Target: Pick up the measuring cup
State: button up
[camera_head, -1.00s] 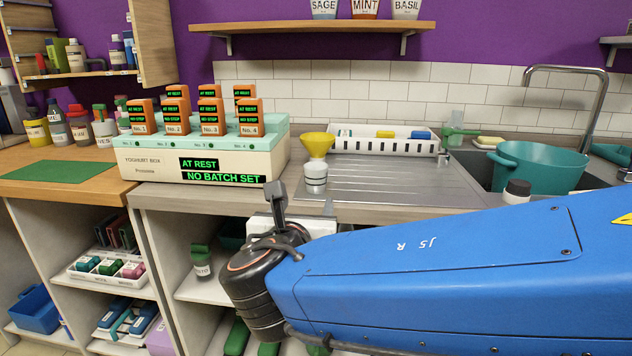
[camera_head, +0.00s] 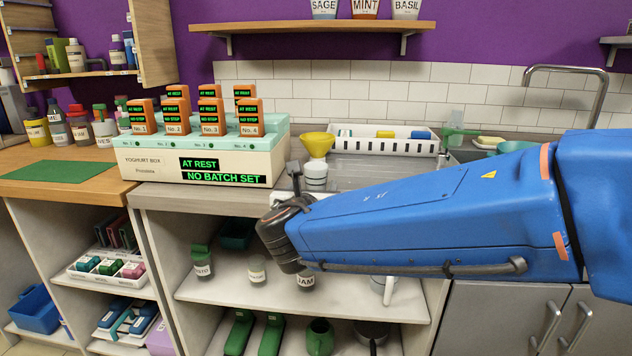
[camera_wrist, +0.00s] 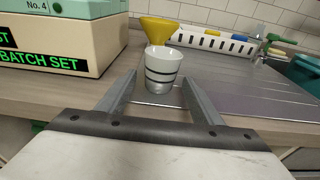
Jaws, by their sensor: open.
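A pale cup with dark bands (camera_wrist: 162,68), which looks like the measuring cup, stands upright on the grey worktop. It also shows in the head view (camera_head: 316,172), partly covered by my gripper and arm. In the wrist view my gripper (camera_wrist: 158,82) is open and empty, with one finger to each side of the cup's lower part. The cup's base lies just beyond or between the fingertips; I cannot tell which. In the head view my gripper (camera_head: 296,182) is close in front of the cup, at the worktop's front edge.
A yellow funnel (camera_head: 317,142) is right behind the cup. The yoghurt box (camera_head: 150,165) stands close on the left. A white rack (camera_head: 386,146) is behind, with a bare ridged drainer (camera_wrist: 245,95) on the right. A teal pot (camera_head: 515,146) is mostly hidden by my arm.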

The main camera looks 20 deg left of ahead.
aim_at(315, 182)
jog(key=x, duration=0.4)
jog(key=shift+w+r, duration=0.1)
jog(key=shift+w, duration=0.2)
jog(key=shift+c, duration=0.4)
jog(key=c, duration=1.1)
jog(key=shift+r, duration=0.2)
notch_tip(315, 182, up, 9)
jog(key=shift+r, duration=0.25)
